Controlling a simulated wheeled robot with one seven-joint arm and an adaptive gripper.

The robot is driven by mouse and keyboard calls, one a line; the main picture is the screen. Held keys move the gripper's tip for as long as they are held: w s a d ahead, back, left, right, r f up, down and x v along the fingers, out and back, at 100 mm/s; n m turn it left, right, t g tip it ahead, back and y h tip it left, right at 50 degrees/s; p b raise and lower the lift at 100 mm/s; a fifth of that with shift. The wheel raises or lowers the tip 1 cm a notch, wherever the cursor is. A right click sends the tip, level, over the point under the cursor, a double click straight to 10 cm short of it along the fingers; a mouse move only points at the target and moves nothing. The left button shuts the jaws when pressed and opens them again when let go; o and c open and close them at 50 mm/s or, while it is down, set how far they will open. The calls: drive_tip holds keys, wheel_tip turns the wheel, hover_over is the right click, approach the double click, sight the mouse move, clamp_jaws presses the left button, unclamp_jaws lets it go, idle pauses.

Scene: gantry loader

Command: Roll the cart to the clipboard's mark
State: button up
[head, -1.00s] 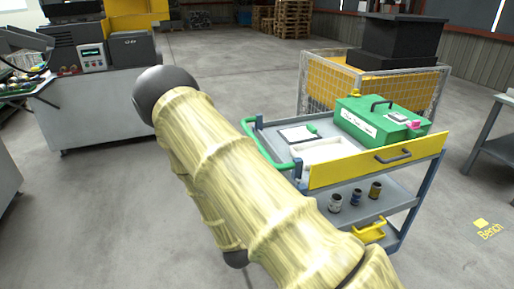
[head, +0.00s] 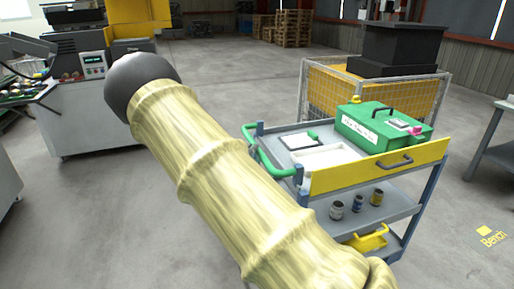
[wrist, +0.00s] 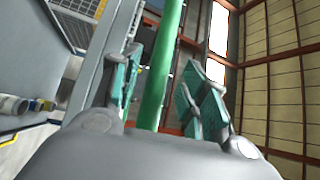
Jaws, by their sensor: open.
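The cart (head: 434,196) stands right of centre in the head view, with a green push handle (head: 262,158) at its left end. The clipboard (head: 299,141) lies on its top shelf, its writing too small to read. A yellow floor mark lettered "Bench" (head: 491,236) is at the right, apart from the cart. My gripper (wrist: 163,62) shows in the wrist view with teal fingers apart. A green bar, apparently the handle (wrist: 160,80), runs between them; I cannot tell whether they touch it. My arm hides the gripper in the head view.
A green case (head: 370,136) and a white tray (head: 328,155) are on the top shelf. Several small cans (head: 357,203) and a yellow bin (head: 368,241) sit lower. A mesh cage (head: 318,91) stands close behind the cart. A grey bench (head: 497,150) is at the right.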

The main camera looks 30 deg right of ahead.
drive_tip(key=shift+p+x, duration=0.35)
drive_tip(key=shift+x, duration=2.05)
clamp_jaws()
